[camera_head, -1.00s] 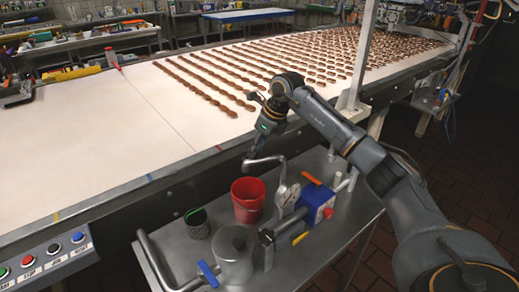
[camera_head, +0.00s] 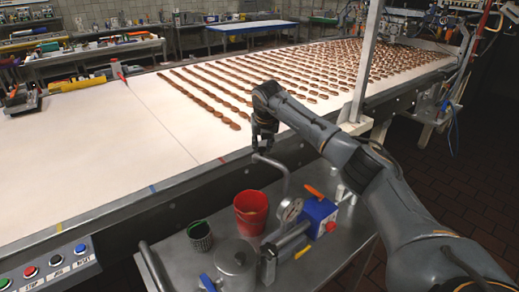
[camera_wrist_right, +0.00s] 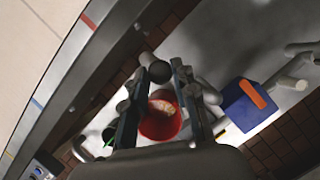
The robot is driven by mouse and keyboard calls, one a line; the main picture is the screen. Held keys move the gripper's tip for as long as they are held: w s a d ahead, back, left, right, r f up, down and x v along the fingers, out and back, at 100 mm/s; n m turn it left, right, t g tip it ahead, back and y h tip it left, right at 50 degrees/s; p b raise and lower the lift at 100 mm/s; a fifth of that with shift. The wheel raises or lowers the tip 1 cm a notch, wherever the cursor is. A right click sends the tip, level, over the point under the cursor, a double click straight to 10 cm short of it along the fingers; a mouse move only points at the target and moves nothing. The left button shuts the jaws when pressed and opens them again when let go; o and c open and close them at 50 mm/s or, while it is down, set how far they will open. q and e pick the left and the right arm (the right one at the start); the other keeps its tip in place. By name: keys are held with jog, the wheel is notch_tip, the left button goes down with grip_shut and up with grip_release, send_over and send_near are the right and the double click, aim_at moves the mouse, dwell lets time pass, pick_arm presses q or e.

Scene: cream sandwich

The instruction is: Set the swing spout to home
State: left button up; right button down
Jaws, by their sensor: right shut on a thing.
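The swing spout (camera_head: 283,175) is a bent grey pipe rising beside the round gauge (camera_head: 288,210) on the metal cart. Its free end is behind and above the red bucket (camera_head: 250,215). My right gripper (camera_head: 262,147) points down at this end and is shut on it. In the right wrist view, the fingers (camera_wrist_right: 160,98) flank a dark rounded end with the red bucket (camera_wrist_right: 160,124) below, holding something pale. The exact contact is too small to tell. My left gripper is out of view.
A conveyor (camera_head: 100,140) with rows of brown pieces runs behind the cart (camera_head: 175,255). A dark mesh cup (camera_head: 199,233), a lidded metal pot (camera_head: 236,262) and a blue box (camera_head: 318,214) crowd the cart. A button panel (camera_head: 45,270) is at lower left.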

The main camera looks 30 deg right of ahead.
jog(key=shift+w+d+m+g+h, duration=0.2)
jog(key=shift+d+m+h, duration=0.1)
jog(key=shift+d+m, duration=0.45)
jog(key=shift+w+d+m+g+h, duration=0.15)
jog(key=shift+d+m+h, duration=0.25)
jog(key=shift+m, duration=0.45)
jog(key=shift+d, duration=0.15)
jog(key=c, duration=1)
grip_release()
jog(key=shift+c, duration=0.2)
jog(key=v, duration=1.2)
jog(key=shift+d, duration=0.2)
